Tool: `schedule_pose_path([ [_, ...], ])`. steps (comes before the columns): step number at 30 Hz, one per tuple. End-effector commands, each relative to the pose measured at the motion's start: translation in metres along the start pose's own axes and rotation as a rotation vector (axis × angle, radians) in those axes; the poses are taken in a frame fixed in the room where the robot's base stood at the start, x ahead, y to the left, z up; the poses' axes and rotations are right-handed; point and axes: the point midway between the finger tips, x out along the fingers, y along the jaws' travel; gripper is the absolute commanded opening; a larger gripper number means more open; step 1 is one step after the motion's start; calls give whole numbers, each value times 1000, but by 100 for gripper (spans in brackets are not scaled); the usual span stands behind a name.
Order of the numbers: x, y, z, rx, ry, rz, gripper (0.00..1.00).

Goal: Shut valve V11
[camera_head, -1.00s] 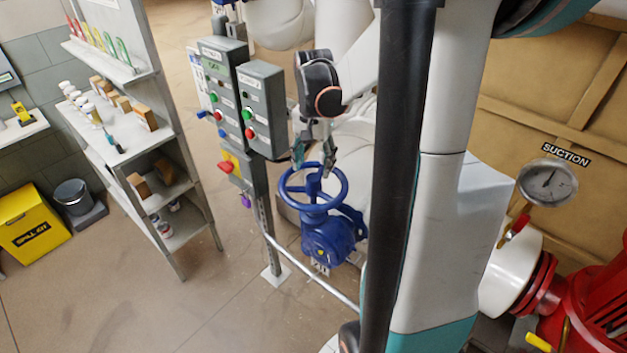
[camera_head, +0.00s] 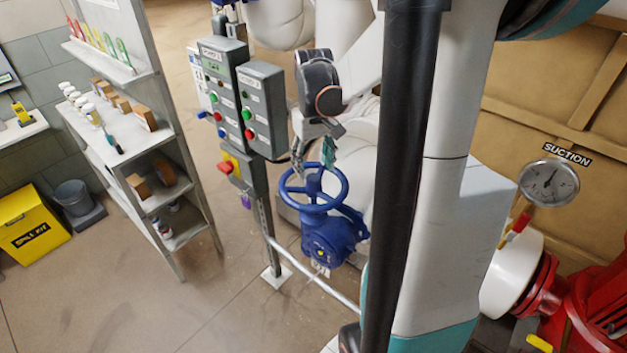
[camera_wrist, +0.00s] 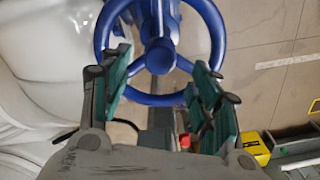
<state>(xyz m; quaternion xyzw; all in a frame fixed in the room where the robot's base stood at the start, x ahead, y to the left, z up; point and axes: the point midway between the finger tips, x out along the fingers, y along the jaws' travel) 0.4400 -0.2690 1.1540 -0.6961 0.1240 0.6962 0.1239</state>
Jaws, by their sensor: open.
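A blue valve with a spoked handwheel (camera_head: 314,187) stands left of my arm in the head view. Its blue body (camera_head: 330,238) is below the wheel. A small white tag at its base is too small to read, so I cannot confirm V11. My gripper (camera_head: 313,160) points down just over the wheel, its fingers apart. In the wrist view, the wheel (camera_wrist: 160,57) lies beyond my open gripper (camera_wrist: 166,70), with its hub between the fingers. The lower rim passes behind the fingers. Nothing is held, and I cannot tell whether a finger touches the wheel.
Grey control boxes (camera_head: 262,110) on a post stand close left of the wheel. A pipe rail (camera_head: 315,276) runs below. A shelf rack (camera_head: 170,190) and yellow spill kit (camera_head: 30,222) are farther left. A gauge (camera_head: 548,186) and red machinery (camera_head: 590,300) are at right.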

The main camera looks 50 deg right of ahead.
Motion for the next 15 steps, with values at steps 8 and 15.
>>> schedule_pose_path([
  [8, 0, 0, 0, -318, 0, 0, 57],
  [15, 0, 0, 0, -594, 0, 0, 57],
])
